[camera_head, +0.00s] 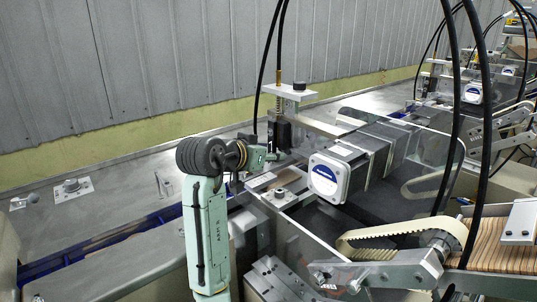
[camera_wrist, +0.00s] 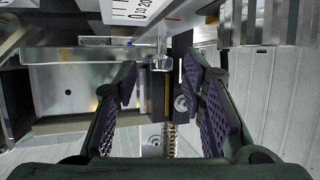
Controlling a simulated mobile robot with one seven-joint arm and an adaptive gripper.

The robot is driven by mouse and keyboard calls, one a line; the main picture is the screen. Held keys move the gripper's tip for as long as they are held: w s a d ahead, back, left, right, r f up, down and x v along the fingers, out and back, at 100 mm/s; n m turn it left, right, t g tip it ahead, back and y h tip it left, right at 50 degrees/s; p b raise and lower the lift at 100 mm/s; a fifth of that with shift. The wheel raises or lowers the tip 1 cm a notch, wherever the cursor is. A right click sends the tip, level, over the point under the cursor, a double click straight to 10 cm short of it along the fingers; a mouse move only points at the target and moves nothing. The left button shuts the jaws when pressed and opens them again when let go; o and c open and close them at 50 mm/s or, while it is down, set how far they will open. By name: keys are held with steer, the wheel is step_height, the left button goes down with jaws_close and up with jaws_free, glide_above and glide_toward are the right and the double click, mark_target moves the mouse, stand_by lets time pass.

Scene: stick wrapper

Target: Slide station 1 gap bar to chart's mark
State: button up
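My gripper (camera_head: 270,156) is at the near side of the station's black upright block (camera_head: 279,133), below a silver top plate (camera_head: 290,92). In the wrist view my gripper (camera_wrist: 163,78) has its two purple-padded fingers apart, one on each side of a narrow metal and black assembly. A slim silver bar (camera_wrist: 110,53) runs across to a bright end piece between the fingertips; it looks like the gap bar, but I cannot be sure. No contact with the pads is clear. A white chart (camera_wrist: 135,10) with 0, 10, 20 shows at the top edge; its mark cannot be made out.
A motor (camera_head: 328,178) with a white-blue label and a clear panel (camera_head: 310,240) stand right of my gripper. A toothed belt (camera_head: 400,232) and wooden sticks (camera_head: 490,250) are at lower right. Black cables hang above.

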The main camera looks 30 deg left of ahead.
steer(key=v, duration=1.2)
stand_by(0.3)
